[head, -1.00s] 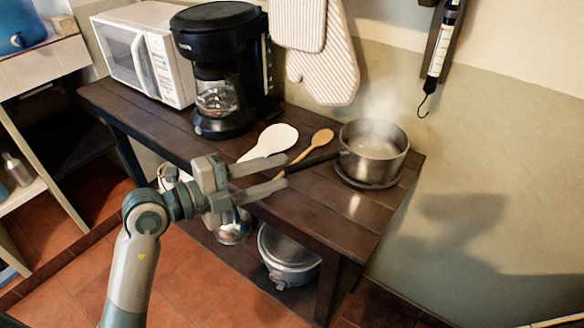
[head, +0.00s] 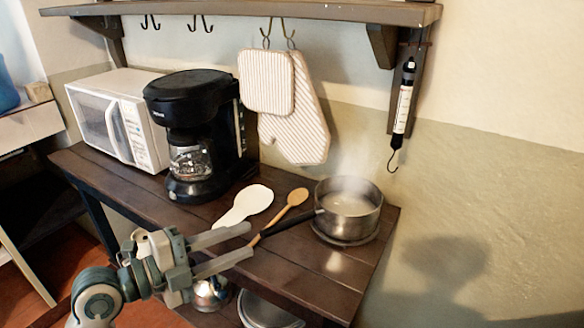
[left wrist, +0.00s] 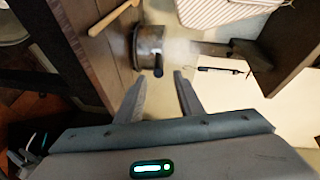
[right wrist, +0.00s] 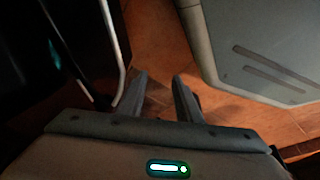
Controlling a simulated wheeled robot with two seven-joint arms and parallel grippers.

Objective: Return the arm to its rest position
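My left gripper (head: 238,250) is open and empty in front of the dark wooden table (head: 310,272), near the black handle of the steaming pot. The metal pot (head: 349,212) stands at the table's right end; it also shows in the left wrist view (left wrist: 149,45), beyond the open fingers (left wrist: 158,92). My right gripper shows only in the right wrist view (right wrist: 160,88), pointing down toward the tiled floor, with its fingers apart and nothing between them.
A white spoon rest (head: 245,204) and a wooden spoon (head: 287,206) lie beside the pot. A coffee maker (head: 197,130) and a microwave (head: 118,115) stand at the left. Above is a wall shelf (head: 300,12) with hanging mitts (head: 296,120) and a hanging scale (head: 403,105).

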